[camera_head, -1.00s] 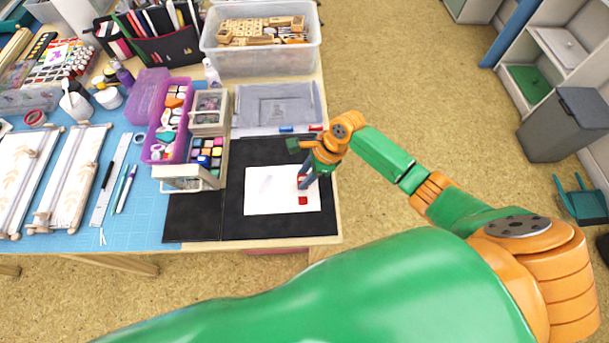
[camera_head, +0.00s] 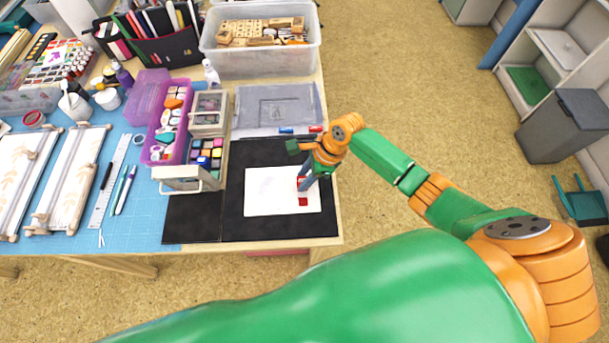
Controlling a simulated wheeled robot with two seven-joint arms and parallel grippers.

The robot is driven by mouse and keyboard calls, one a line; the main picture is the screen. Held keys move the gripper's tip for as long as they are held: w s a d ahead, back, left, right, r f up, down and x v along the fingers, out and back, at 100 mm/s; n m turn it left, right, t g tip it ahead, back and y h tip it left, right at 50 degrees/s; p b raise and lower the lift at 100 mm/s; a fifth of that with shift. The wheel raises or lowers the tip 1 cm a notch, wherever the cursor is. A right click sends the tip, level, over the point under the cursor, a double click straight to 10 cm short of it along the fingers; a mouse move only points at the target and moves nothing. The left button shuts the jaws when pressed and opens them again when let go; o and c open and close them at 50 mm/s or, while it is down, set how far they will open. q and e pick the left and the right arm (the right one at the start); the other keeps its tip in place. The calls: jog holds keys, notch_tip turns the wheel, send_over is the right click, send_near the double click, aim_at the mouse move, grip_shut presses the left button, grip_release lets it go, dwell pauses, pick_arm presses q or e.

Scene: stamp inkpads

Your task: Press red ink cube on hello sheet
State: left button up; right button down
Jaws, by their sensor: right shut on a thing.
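The white sheet (camera_head: 268,203) lies on the black mat near the table's front right edge; I cannot read any writing on it. My right gripper (camera_head: 303,184) points down over the sheet's right part, shut on the red ink cube (camera_head: 300,179). Only a little red of the cube shows between the fingers. I cannot tell whether it touches the sheet. A flat-looking red square (camera_head: 303,202) shows on the sheet just in front of the gripper. My left gripper is out of view.
The black mat (camera_head: 270,228) has bare room around the sheet. An organizer with coloured ink cubes (camera_head: 207,156) stands left of it. A grey lidded box (camera_head: 277,104) and a clear bin of wooden stamps (camera_head: 262,62) are behind. Blue and red small items (camera_head: 287,130) lie behind the mat.

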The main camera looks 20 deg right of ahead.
jog(key=shift+f, duration=0.4)
jog(key=shift+s+f, duration=0.1)
jog(key=shift+s, duration=0.05)
dwell(1.8)
jog(key=shift+r+p, duration=0.65)
jog(key=shift+p, duration=0.5)
notch_tip(320, 180, up, 6)
jog(key=p, duration=0.7)
jog(key=shift+f, duration=0.25)
